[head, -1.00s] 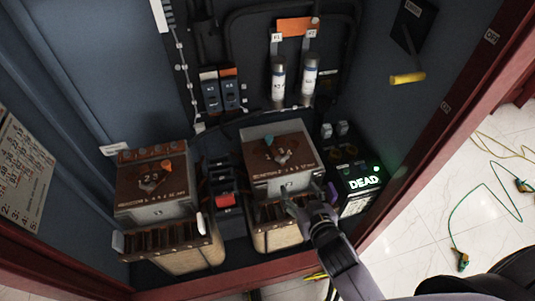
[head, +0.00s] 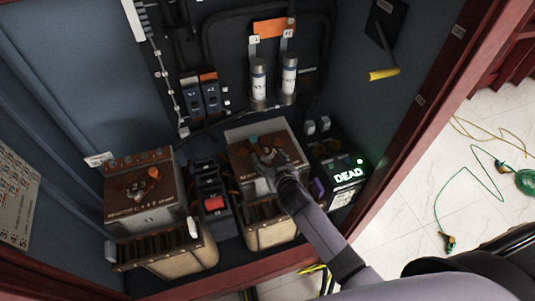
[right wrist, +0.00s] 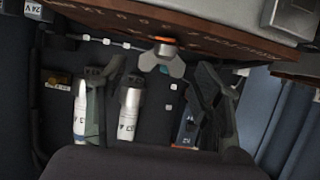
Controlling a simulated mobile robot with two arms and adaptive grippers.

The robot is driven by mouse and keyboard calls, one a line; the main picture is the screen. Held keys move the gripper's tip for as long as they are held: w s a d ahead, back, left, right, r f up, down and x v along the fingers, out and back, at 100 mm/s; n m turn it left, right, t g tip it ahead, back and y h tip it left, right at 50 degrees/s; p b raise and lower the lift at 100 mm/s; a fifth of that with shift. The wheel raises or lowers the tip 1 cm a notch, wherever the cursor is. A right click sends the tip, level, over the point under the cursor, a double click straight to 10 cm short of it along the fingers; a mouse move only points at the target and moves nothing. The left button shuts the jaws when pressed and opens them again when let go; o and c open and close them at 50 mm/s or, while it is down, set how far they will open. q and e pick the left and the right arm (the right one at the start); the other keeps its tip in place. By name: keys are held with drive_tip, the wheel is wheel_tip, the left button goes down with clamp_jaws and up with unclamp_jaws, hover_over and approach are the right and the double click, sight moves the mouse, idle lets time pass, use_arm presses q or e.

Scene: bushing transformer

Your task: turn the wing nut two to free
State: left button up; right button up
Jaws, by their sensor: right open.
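My right gripper (head: 265,160) reaches over the brown top of the right transformer (head: 262,187). A small teal piece (head: 252,141) shows just beyond its fingers. I cannot read which number this nut carries. My left gripper is not in view.
The left transformer (head: 155,217) carries an orange-tipped piece (head: 153,172) on its top. Two white cylinders (head: 274,80) and switches (head: 201,97) stand behind. A box lit "DEAD" (head: 347,176) is at right. The cabinet frame (head: 412,125) borders the right side.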

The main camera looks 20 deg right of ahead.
drive_tip(key=shift+x, duration=1.05)
drive_tip(key=shift+c, duration=0.4)
drive_tip(key=c, duration=1.1)
